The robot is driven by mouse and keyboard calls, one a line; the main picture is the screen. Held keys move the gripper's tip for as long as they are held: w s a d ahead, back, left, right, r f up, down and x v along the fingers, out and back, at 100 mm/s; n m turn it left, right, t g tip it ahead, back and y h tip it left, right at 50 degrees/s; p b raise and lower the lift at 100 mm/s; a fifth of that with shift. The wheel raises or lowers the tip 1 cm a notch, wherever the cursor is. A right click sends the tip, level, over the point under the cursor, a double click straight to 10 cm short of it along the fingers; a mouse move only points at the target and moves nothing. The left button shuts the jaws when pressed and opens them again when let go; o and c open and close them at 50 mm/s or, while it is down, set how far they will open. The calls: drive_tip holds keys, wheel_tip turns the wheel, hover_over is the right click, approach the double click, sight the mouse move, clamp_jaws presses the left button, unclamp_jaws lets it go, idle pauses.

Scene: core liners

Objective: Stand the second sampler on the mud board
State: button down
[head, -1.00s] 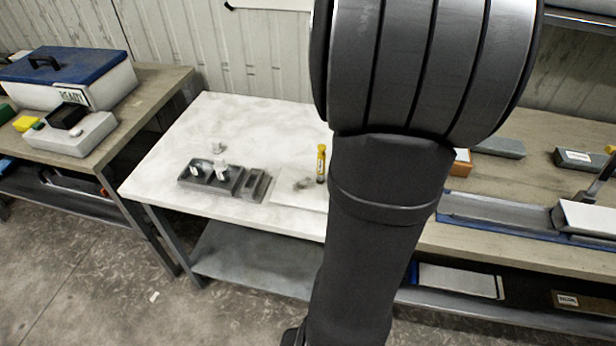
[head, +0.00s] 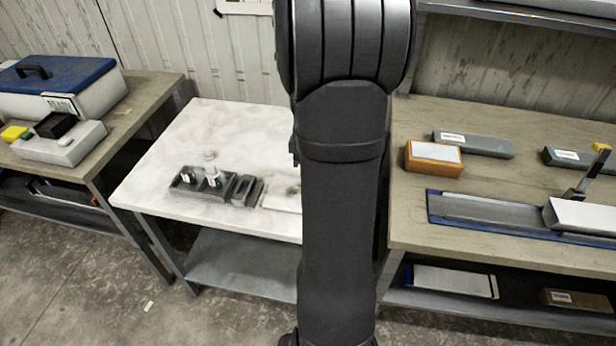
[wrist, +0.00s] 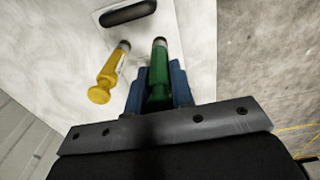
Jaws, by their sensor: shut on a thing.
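In the wrist view my gripper (wrist: 157,80), with blue fingers, is shut on a green sampler (wrist: 159,66) with a grey end. A yellow sampler (wrist: 108,76) stands apart to its left, its grey end toward a pale board. The pale mud board (wrist: 105,22) has a dark oblong slot or patch at the top of that view. In the head view only the left part of the board (head: 280,202) shows on the white table. My arm hides the gripper and both samplers there. I cannot tell whether the green sampler touches the board.
A dark grey holder (head: 195,192) with small pale-topped items stands on the white table (head: 160,190), left of the board. A wooden bench (head: 415,215) on the right carries an orange-sided block (head: 433,167) and a grey trough (head: 480,210). The table's back left is clear.

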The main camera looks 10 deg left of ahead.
drive_tip(key=shift+f, duration=1.45)
drive_tip(key=shift+f, duration=0.1)
drive_tip(key=c, duration=1.3)
unclamp_jaws()
drive_tip(key=shift+o, duration=0.2)
wheel_tip(320, 180, up, 12)
drive_tip(key=shift+r, duration=0.1)
wheel_tip(320, 180, down, 13)
drive_tip(key=shift+s+r, duration=0.1)
drive_tip(key=shift+r, duration=2.3)
